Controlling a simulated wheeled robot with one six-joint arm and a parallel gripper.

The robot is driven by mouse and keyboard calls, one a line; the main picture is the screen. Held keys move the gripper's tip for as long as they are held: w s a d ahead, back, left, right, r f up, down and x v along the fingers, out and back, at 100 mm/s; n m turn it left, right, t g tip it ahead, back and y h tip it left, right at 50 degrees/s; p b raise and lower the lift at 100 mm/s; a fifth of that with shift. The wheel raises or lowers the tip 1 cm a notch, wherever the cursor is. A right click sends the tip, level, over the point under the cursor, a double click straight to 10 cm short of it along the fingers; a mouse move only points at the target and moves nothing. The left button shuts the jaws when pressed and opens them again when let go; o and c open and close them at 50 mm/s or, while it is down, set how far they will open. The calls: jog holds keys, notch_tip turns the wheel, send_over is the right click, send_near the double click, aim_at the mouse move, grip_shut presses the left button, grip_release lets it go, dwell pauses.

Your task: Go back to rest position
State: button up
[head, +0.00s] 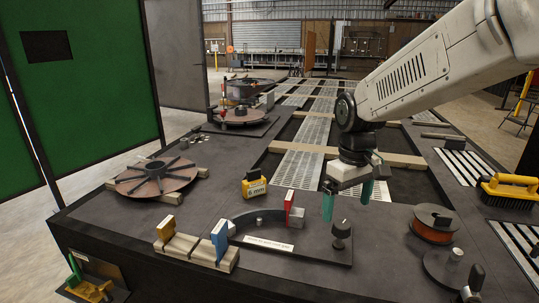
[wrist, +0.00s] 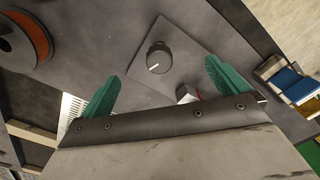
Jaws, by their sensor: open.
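My gripper (head: 347,199) hangs from my arm on the right side of the head view, above the dark workbench (head: 190,245). Its two green fingers are apart, with nothing between them. In the wrist view the open fingers (wrist: 160,90) point over a dark plate. A black knob (head: 341,230) with a white mark stands on that plate, just in front of and below the fingers. The knob also shows in the wrist view (wrist: 159,58), apart from the fingers. A red upright block (head: 288,203) stands on the curved fixture left of my gripper.
A yellow block (head: 254,184), a wooden rack with coloured blocks (head: 183,247) and a reel disc (head: 157,178) lie left. An orange-wound spool (head: 432,225) and a yellow-handled brush (head: 509,190) lie right. A green screen (head: 85,90) stands far left. Air above the bench centre is clear.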

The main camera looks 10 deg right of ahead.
jog(key=s+d+r+m, duration=0.1)
jog(key=s+r+m, duration=0.1)
jog(key=s, duration=0.9)
jog(key=s+d+r+m+t, duration=0.1)
jog(key=s+d+r+m, duration=0.1)
jog(key=s, duration=1)
jog(key=shift+s+m+t, duration=0.15)
jog(key=shift+m+t, duration=0.15)
jog(key=shift+m, duration=0.1)
jog(key=shift+d, duration=0.1)
